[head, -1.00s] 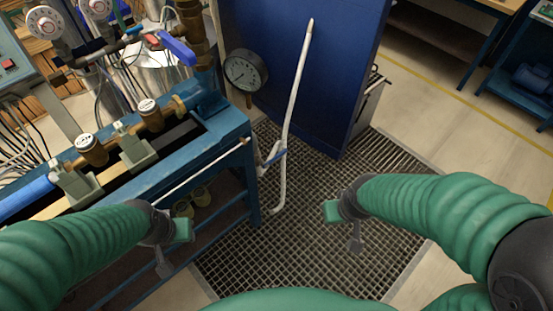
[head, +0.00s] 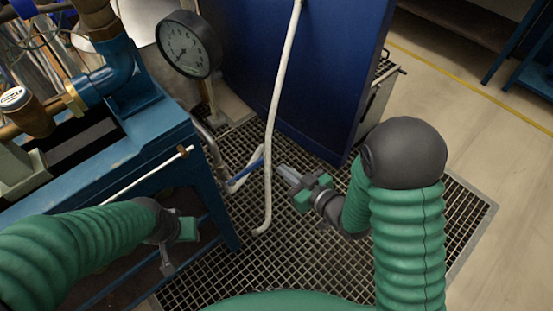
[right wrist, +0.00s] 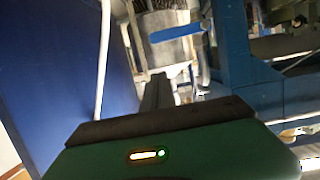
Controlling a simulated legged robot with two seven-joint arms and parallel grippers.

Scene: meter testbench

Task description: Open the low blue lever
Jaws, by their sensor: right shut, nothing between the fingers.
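The low blue lever (head: 246,172) sits low beside the bench, on a pale pipe just above the floor grating. In the right wrist view the blue lever (right wrist: 178,33) lies across the upper middle, beyond the fingertips. My right gripper (head: 282,171) is shut and empty, to the right of the lever and pointing left at it. A white hose (head: 276,110) hangs between them in the head view. The shut fingers (right wrist: 157,92) show apart from the lever. My left gripper (head: 176,248) is at the lower left, in front of the bench; its jaw gap is unclear.
The blue bench (head: 125,155) with brass pipework stands at left, with a round gauge (head: 187,45) above its far end. A blue cabinet (head: 330,70) stands behind the hose. The floor grating (head: 455,215) is open on the right.

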